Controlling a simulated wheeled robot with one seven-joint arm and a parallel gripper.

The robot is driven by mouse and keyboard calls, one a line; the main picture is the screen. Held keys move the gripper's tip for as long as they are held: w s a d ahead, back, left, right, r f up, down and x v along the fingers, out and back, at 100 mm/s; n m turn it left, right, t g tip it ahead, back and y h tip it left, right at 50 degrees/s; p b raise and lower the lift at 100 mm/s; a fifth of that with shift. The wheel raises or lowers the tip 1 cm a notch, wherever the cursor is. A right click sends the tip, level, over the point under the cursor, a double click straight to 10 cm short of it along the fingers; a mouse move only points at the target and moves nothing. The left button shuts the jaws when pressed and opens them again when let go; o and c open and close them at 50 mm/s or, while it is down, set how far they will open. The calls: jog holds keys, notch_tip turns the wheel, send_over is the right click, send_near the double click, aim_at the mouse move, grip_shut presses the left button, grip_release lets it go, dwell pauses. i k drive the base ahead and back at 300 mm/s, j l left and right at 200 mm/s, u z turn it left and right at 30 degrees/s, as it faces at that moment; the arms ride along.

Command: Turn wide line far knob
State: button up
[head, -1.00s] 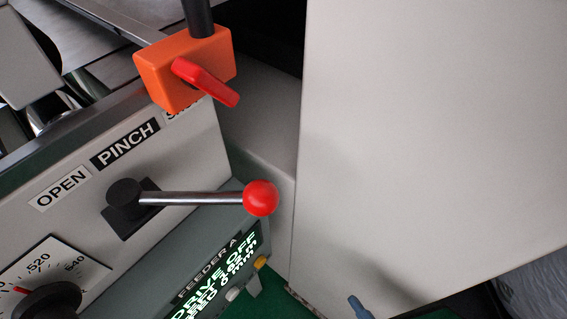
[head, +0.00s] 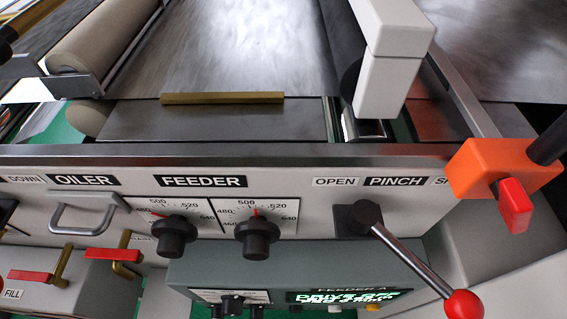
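Two black knobs sit side by side on the grey front panel under the FEEDER label (head: 202,181). The left knob (head: 174,236) and the right knob (head: 257,238) each stand in front of a white dial plate with numbers such as 500 and 520. Smaller black knobs (head: 232,305) show lower down on another white plate, cut off by the bottom edge. No label reading "wide line" is legible, so I cannot tell which knob is the far one. My gripper is not in view.
A lever with a red ball (head: 463,305) sticks out from the panel at right, by the PINCH label. An orange block (head: 503,167) with a red handle is at far right. A grey handle (head: 88,212) and red-handled brass valves (head: 31,276) are at left. A lit display (head: 350,297) is below.

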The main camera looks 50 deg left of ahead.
aim_at(174, 232)
jog(key=j+u, duration=0.1)
jog(key=u, duration=0.6)
jog(key=j+u, duration=0.15)
jog(key=u, duration=0.2)
